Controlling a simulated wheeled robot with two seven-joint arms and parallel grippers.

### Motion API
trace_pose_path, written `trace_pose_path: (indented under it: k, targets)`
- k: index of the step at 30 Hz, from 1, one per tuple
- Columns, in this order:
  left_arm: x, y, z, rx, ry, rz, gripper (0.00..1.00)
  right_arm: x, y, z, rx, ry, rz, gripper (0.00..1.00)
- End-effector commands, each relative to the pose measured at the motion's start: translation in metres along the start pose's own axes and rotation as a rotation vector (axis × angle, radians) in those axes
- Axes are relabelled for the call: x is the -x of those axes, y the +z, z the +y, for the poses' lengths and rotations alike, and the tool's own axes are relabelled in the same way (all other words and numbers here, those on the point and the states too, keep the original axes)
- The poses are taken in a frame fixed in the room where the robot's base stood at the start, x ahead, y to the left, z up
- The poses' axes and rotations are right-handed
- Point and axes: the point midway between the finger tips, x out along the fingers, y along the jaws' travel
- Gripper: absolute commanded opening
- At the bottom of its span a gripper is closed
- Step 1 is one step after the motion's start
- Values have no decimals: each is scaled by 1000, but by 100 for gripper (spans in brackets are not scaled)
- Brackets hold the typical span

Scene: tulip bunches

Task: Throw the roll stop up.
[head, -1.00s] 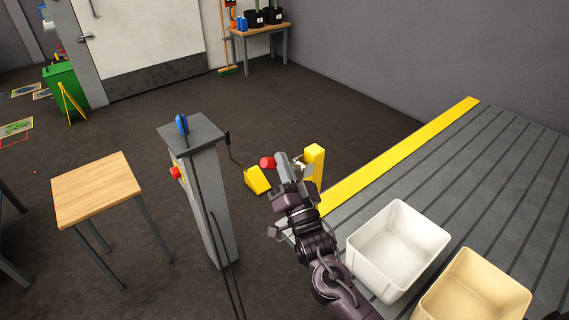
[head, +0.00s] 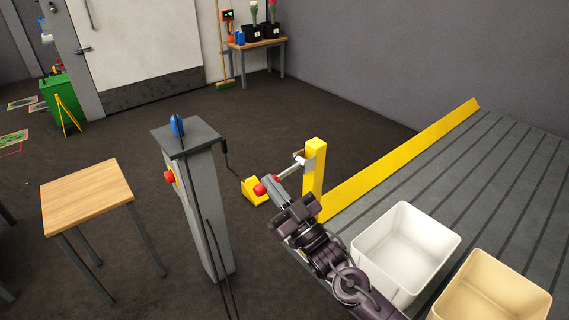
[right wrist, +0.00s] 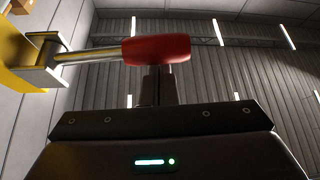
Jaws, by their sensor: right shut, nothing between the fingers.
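The roll stop (head: 400,152) is a long yellow plate along the far edge of the grey ribbed platform; it stands raised on edge. At its near end a yellow post (head: 313,170) carries a metal lever with a red grip (head: 260,188). My right gripper (head: 270,188) is at the red grip. In the right wrist view its shut fingers (right wrist: 155,86) are just under the red grip (right wrist: 157,49), not around it; whether they touch cannot be told. The lever rod runs left to a bracket on the yellow post (right wrist: 20,65). My left gripper is out of view.
A grey pillar (head: 207,205) with a red button and blue part stands left of my right arm. A yellow wedge (head: 253,192) lies behind the gripper. White (head: 408,225) and cream (head: 495,300) bins sit on the platform. A wooden-topped table (head: 88,195) is at left.

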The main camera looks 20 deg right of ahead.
Motion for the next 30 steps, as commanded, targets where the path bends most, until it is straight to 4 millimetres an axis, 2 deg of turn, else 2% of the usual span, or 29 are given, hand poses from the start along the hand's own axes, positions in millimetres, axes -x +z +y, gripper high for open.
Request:
trace_pose_path:
  k: [1,3,12,21,30]
  targets:
    - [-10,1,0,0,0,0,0,5,9,-1,42,-26,1,0]
    - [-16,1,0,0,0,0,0,8,14,-1,98,-58,2,0]
    - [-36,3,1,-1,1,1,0,20,34,1,296,-174,4,0]
    - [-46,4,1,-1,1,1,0,26,44,4,408,-238,4,0]
    - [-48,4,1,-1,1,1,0,27,46,5,438,-255,4,0]
